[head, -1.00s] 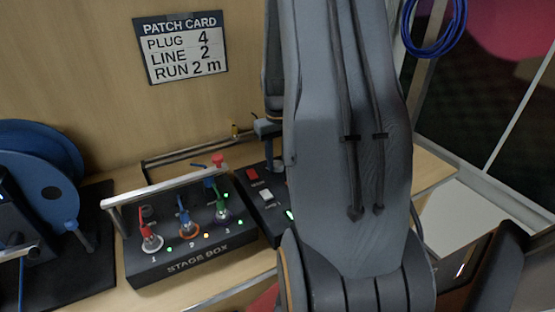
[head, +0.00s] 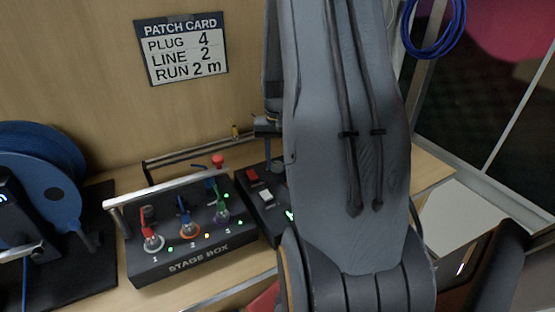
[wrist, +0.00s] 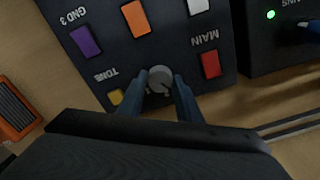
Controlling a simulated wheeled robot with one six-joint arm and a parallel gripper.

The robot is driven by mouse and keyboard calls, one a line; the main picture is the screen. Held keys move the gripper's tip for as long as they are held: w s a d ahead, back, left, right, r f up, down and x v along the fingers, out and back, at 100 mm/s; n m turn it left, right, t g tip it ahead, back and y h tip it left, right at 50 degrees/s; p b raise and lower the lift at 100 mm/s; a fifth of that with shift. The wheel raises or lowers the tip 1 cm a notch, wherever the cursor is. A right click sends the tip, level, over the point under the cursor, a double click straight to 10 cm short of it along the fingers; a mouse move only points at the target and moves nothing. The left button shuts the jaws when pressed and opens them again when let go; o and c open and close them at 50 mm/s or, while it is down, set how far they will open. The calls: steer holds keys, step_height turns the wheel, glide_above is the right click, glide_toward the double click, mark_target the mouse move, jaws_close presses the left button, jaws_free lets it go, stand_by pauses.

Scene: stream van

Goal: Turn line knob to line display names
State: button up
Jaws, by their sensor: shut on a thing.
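A grey round knob (wrist: 159,75) sits on a dark button panel (wrist: 115,65) in the wrist view. My gripper (wrist: 164,84) is shut on this knob, with a blue finger on each side. The knob's pointer direction is hard to make out. In the head view my arm hides the knob and much of the panel (head: 247,190). The white patch card (head: 181,48) on the wall reads PLUG 4, LINE 2, RUN 2 m. I cannot make out a line display.
The stage box (head: 185,245), with several coloured plugs and a metal handle, stands left of the panel. A blue cable reel (head: 50,190) is further left. In the wrist view, red (wrist: 210,64), orange (wrist: 135,19) and purple (wrist: 85,41) buttons lie close to the knob.

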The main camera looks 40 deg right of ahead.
mark_target(277, 164)
steer(key=m, duration=0.6)
stand_by(0.6)
steer(key=o, duration=1)
steer(key=shift+o, duration=0.2)
steer(key=shift+r+b, duration=0.65)
steer(key=shift+r, duration=3.3)
